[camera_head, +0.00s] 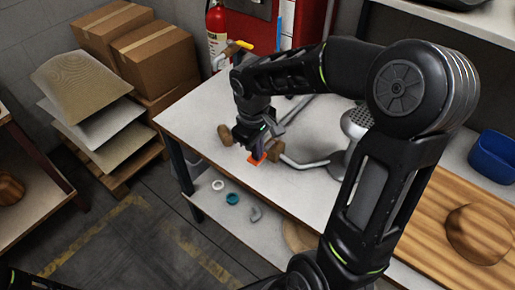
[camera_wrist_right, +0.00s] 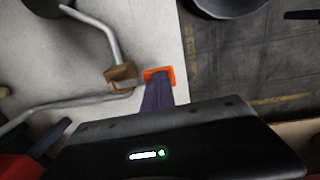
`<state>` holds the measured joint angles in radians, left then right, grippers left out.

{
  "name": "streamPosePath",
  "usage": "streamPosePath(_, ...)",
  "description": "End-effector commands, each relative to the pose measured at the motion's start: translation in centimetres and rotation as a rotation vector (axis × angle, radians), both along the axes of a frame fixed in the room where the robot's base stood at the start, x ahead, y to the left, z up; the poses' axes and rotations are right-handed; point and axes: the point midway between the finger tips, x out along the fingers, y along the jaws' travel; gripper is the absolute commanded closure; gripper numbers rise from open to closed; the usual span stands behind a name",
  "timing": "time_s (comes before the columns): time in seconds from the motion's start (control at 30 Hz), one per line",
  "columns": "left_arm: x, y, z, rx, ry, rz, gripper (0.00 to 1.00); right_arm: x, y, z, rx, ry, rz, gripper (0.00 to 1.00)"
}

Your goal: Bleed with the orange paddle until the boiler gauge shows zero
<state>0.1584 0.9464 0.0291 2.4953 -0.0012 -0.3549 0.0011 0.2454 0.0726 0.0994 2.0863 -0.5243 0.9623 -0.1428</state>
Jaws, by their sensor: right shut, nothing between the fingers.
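The orange paddle (camera_head: 256,160) sits low at the near edge of the white table, partly hidden by my right gripper (camera_head: 255,147). In the right wrist view the orange paddle (camera_wrist_right: 158,72) shows as a small plate at the tip of my shut right gripper (camera_wrist_right: 157,88). The fingertips overlap the paddle in the picture; I cannot tell whether they touch it. Nothing is between the fingers. The boiler gauge's face cannot be made out in either view. My left gripper is not in view.
Grey bent levers with brown knobs (camera_head: 277,150) lie close beside the right gripper. A perforated metal head (camera_head: 356,121) stands to the right. A blue bin (camera_head: 492,157) and wooden board are farther right.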

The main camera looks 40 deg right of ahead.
Motion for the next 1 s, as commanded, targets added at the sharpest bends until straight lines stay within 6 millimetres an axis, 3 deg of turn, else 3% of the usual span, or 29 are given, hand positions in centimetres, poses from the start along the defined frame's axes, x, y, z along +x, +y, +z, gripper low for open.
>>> streamPosePath(0.57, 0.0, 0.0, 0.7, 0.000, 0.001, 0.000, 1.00, 0.0, 0.0, 0.9, 0.001, 0.000, 0.000, 1.00)
streamPosePath(0.77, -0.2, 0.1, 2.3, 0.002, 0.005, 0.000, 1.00, 0.4, 0.1, 2.9, 0.001, 0.000, 0.001, 1.00)
streamPosePath(0.9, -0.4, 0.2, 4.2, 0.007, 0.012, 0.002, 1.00, 0.9, 0.2, 5.6, 0.001, -0.002, 0.001, 1.00)
streamPosePath(1.0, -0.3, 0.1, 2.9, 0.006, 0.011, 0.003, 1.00, 1.0, 0.0, 6.8, -0.001, -0.005, 0.001, 1.00)
